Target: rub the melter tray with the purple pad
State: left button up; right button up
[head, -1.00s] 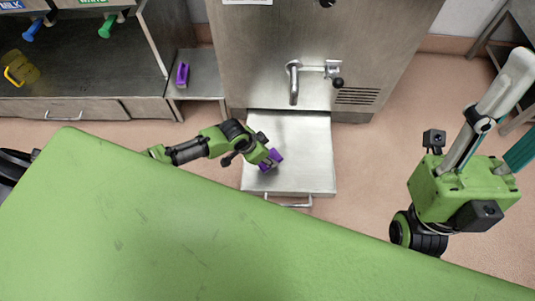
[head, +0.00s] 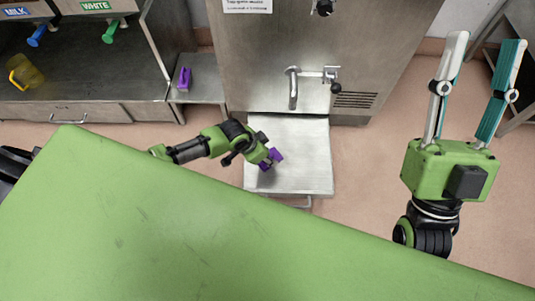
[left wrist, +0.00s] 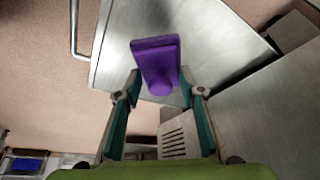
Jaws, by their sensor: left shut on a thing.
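The melter tray (head: 305,160) is a flat silver plate with a bar handle, low in front of the steel machine. My left gripper (head: 269,158) is over its left part, shut on the purple pad (head: 276,154). In the left wrist view the pad (left wrist: 155,52) sits between the two fingertips, its flat face towards the tray (left wrist: 190,25). Whether the pad touches the tray I cannot tell. My right gripper (head: 482,72) is open and empty at the right, its fingers pointing up in the picture, well away from the tray.
The steel machine (head: 300,45) with a spout (head: 293,88) stands behind the tray. Another purple object (head: 184,78) lies on a side shelf (head: 208,85). A shelf unit at the left holds a yellow jug (head: 28,72). My green body panel covers the lower left.

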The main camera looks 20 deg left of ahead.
jog(key=w+f+g+h+p, duration=0.1)
jog(key=w+f+g, duration=0.3)
jog(key=w+f, duration=0.1)
jog(key=shift+a+f+h, duration=0.3)
jog(key=shift+f, duration=0.1)
jog(key=shift+w, duration=0.1)
dwell(0.3)
